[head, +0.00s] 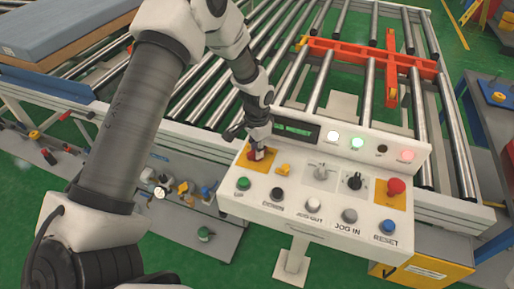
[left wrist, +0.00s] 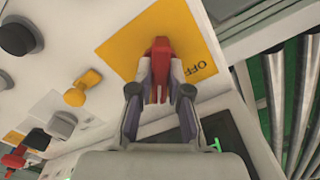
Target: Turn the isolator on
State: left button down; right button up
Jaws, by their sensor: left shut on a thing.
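The isolator is a red handle (head: 260,154) on a yellow plate (head: 269,165) at the left end of the white control panel (head: 310,225). My left gripper (head: 258,147) reaches down onto it and hides part of it. In the left wrist view, the gripper's two fingers (left wrist: 160,80) are shut on the sides of the red handle (left wrist: 160,60). The word OFF shows on the yellow plate (left wrist: 175,22), to the right of the handle. Any ON mark is hidden or out of frame. My right gripper is not in view.
A yellow knob (head: 283,169), a black selector (head: 354,181), a red emergency button (head: 396,187) and several push buttons share the panel. A small display (head: 296,130) and lamps line its raised back. A roller conveyor (head: 345,75) lies behind; a blue-grey mattress (head: 65,35) is at the upper left.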

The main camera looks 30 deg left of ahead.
pick_arm(q)
jog(key=shift+m, duration=0.8)
jog(key=c, duration=1.1)
grip_release()
notch_tip(320, 180, up, 12)
